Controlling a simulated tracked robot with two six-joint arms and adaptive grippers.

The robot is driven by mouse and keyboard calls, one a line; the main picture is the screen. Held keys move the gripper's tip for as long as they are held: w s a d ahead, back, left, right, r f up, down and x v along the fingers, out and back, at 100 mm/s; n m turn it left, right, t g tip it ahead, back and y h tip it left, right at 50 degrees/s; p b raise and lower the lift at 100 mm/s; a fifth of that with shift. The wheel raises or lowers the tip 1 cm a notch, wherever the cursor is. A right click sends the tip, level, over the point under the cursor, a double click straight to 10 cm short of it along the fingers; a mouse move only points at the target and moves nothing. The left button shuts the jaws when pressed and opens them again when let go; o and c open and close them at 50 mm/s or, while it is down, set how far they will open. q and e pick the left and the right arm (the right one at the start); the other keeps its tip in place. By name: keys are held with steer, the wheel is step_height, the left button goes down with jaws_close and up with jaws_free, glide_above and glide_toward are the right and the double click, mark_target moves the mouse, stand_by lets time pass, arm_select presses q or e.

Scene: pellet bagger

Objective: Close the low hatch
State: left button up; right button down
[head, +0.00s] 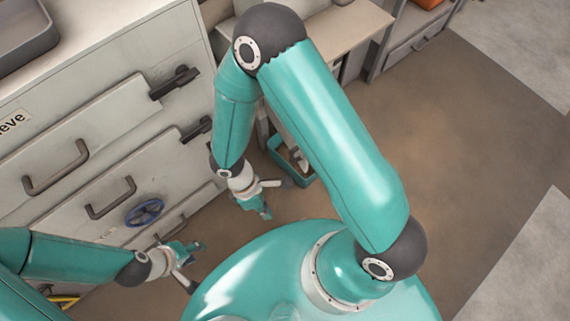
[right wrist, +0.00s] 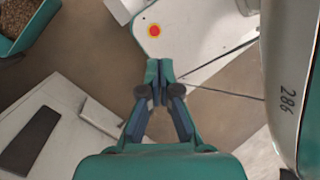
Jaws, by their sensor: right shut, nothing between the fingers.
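The pale grey cabinet (head: 60,120) fills the left of the head view. Its front has stacked panels with bar handles, dark latches and a blue handwheel (head: 145,212). A low panel with a bar handle (head: 170,230) sits near the floor, partly hidden by my left arm; I cannot tell which panel is the low hatch or how far it stands open. My left gripper (head: 192,249) is close to the low front; its finger gap is unclear. My right gripper (head: 264,211) is over the floor, right of the cabinet. It is shut and empty in the right wrist view (right wrist: 160,72).
A teal bin (head: 288,158) stands on the floor behind the right arm; the right wrist view shows brown pellets in a teal-edged bin (right wrist: 32,45). A pale panel with a dark rectangle (right wrist: 70,125) is at lower left there. The brown floor (head: 460,150) at right is clear.

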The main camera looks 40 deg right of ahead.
steer(key=w+d+n+t+h+b, duration=0.3)
steer(key=w+n+t+h+b, duration=0.35)
steer(key=w, duration=0.45)
arm_select(q)
step_height(320, 180, down, 11)
steer(key=b, duration=0.2)
arm_select(e)
steer(key=d+f+g+h, duration=0.1)
steer(key=d+f, duration=0.5)
steer(key=d, duration=0.5)
steer(key=shift+w+f+n, duration=0.15)
steer(key=shift+w+n, duration=0.1)
steer(key=shift+n, duration=0.1)
steer(key=shift+a, duration=0.1)
